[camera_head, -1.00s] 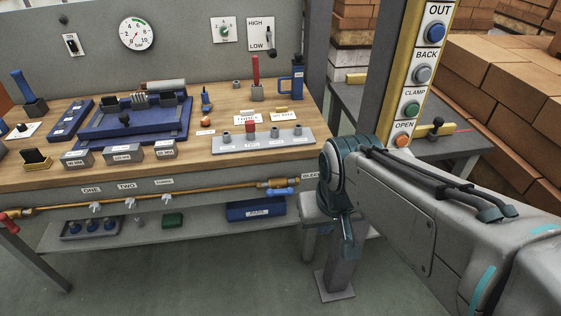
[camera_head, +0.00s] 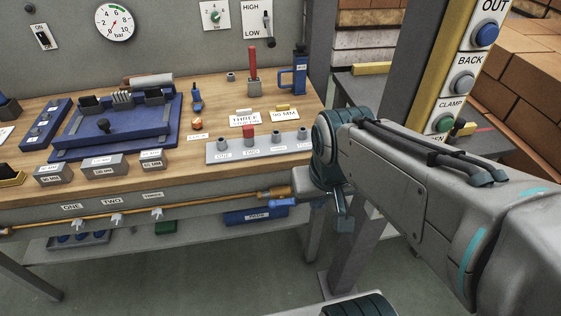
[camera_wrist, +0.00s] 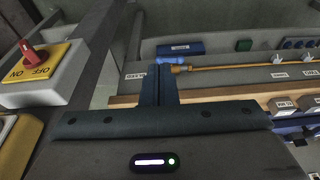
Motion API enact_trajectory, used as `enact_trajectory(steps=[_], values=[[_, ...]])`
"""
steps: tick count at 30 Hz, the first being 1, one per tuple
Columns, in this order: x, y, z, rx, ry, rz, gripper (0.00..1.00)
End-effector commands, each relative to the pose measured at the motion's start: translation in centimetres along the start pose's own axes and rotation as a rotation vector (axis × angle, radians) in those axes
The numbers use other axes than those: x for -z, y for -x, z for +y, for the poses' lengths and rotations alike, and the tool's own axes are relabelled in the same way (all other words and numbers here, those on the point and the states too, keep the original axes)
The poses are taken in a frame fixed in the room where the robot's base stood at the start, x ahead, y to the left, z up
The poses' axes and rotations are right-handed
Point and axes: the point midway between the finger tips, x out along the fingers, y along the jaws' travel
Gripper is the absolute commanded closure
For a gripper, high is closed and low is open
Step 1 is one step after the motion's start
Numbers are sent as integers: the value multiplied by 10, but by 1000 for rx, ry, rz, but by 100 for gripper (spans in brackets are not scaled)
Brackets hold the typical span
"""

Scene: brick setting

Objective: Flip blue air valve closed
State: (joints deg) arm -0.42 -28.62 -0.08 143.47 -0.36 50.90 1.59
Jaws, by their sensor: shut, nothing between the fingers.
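The blue air valve handle (camera_head: 283,203) is at the right end of the brass pipe (camera_head: 190,205) along the bench's front. It lies roughly in line with the pipe, just below it. My gripper (camera_head: 343,232) is to the right of the handle and a little lower in the head view, its fingers together and empty. In the wrist view the shut fingertips (camera_wrist: 158,68) overlap the near side of the blue handle (camera_wrist: 172,60) in the picture. I cannot tell whether they touch it.
Small grey valves (camera_head: 117,219) sit along the pipe to the left. The wooden bench top (camera_head: 190,180) above holds a blue fixture, blocks and a socket rail. A yellow-edged button post (camera_head: 430,80) stands to the right. A blue bin (camera_head: 255,215) is on the lower shelf.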

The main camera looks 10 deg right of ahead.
Motion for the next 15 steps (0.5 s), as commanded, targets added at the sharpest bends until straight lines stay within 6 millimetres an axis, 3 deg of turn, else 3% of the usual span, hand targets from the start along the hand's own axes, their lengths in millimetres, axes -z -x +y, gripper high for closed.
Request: enact_trajectory(steps=[4,7,15], values=[[3,-5,0,0,0,0,100],[16,-22,-1,-1,2,-1,100],[84,-103,-8,-42,3,11,100]])
